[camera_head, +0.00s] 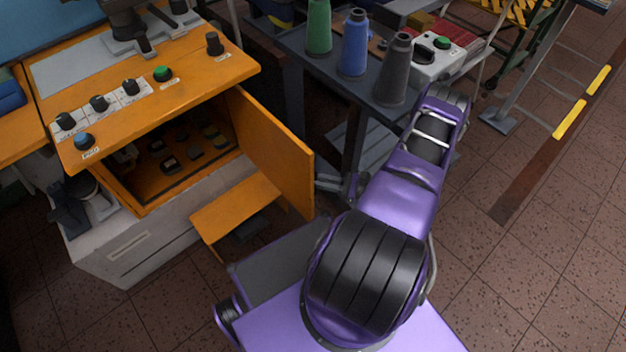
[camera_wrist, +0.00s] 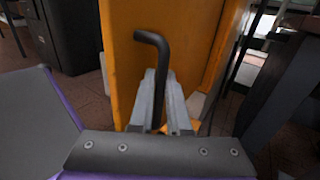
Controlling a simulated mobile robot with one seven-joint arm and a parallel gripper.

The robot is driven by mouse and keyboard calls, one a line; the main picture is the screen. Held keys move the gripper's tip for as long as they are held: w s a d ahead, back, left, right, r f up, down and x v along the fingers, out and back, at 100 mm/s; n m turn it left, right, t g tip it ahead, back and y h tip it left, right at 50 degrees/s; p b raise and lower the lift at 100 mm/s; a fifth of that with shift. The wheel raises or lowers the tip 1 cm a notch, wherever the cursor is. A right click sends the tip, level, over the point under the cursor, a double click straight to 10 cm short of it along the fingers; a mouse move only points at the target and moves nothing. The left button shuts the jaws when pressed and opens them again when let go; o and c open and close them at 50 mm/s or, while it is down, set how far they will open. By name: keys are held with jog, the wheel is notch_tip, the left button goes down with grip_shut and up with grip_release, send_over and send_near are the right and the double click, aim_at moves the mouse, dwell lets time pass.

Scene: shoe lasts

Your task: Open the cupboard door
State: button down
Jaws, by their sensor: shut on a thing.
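The orange cupboard (camera_head: 165,165) stands at the left in the head view, its inside in sight with several small dark objects on its floor. Its door (camera_head: 278,150) stands swung out on the right side of the opening. The wrist view shows the orange door panel (camera_wrist: 125,75) close up, with a black bent handle (camera_wrist: 155,40) in front of it. My gripper (camera_wrist: 160,80) is shut on the handle, with a finger on each side of its lower part. In the head view my gripper (camera_head: 338,184) is small, just right of the door's outer edge.
A dark table (camera_head: 345,85) with green, blue and grey thread cones stands behind the door. Tiled floor (camera_head: 530,270) is clear at the right.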

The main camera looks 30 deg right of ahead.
jog(key=shift+w+d, duration=0.1)
jog(key=shift+d, duration=0.25)
dwell(0.3)
jog(key=c, duration=1.2)
grip_release()
jog(key=shift+o, duration=0.2)
jog(key=shift+d, duration=0.1)
jog(key=v, duration=1.7)
jog(key=shift+s+b, duration=0.2)
jog(key=shift+b, duration=0.15)
jog(key=shift+d, duration=0.1)
